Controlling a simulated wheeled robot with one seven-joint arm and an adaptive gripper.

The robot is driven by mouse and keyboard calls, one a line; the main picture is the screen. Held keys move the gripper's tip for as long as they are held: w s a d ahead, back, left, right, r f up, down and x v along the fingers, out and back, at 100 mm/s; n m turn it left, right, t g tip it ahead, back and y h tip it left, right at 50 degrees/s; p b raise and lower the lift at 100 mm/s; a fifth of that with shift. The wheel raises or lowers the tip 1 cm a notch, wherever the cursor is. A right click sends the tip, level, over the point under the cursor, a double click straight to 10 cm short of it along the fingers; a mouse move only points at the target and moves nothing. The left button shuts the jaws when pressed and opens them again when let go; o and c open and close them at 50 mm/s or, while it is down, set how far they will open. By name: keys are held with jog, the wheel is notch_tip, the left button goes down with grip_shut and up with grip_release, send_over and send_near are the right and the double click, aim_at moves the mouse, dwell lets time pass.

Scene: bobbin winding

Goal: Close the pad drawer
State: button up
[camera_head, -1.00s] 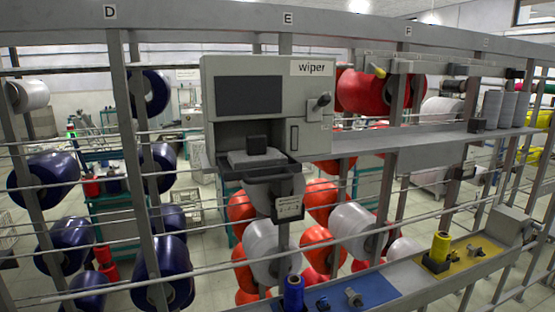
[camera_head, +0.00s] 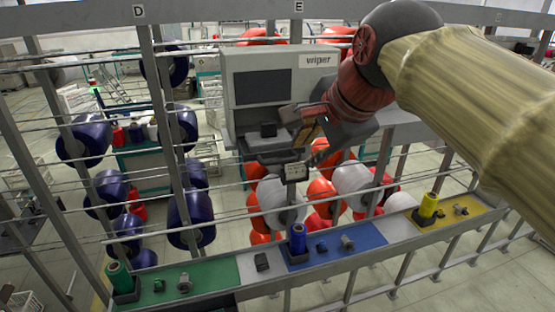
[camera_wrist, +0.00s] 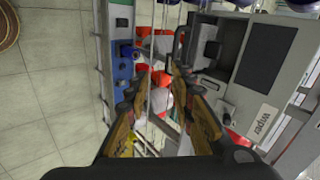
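The grey wiper unit (camera_head: 235,105) hangs on the rack in the head view, and its label shows in the wrist view (camera_wrist: 266,120). Its black pad drawer (camera_head: 268,157) sticks out at the bottom, pulled out toward the front. A dark block (camera_head: 268,130) sits above the drawer tray. In the wrist view the drawer's dark rim (camera_wrist: 178,42) lies just beyond one fingertip. My gripper (camera_head: 304,135) is beside the drawer's right end. It is open and empty in the wrist view (camera_wrist: 158,80). Whether a finger touches the drawer I cannot tell.
A shelf below carries a green section (camera_head: 205,275), a blue section (camera_head: 365,238) and a yellow section (camera_head: 468,216) with small spools and fittings. Thin rods cross the rack around the unit. Blue, red and white bobbins fill the space behind.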

aim_at(289, 160)
jog(key=shift+w+f+m, duration=0.1)
jog(key=shift+f+m, duration=0.15)
jog(key=shift+m, duration=0.45)
jog(key=shift+c, duration=1.2)
jog(key=shift+w+a+f, duration=0.1)
jog(key=shift+w+f, duration=0.25)
jog(key=shift+f, duration=0.15)
jog(key=shift+c, duration=1.3)
jog(key=p+x, duration=0.1)
jog(key=x, duration=0.7)
grip_shut()
jog(key=shift+w+a+f+p, duration=0.2)
jog(key=shift+w, duration=0.5)
jog(key=shift+w+a+f+p, duration=0.2)
jog(key=shift+w+p, duration=0.05)
jog(key=shift+w, duration=0.45)
jog(key=shift+w+a+f+p, duration=0.2)
jog(key=shift+w, duration=0.5)
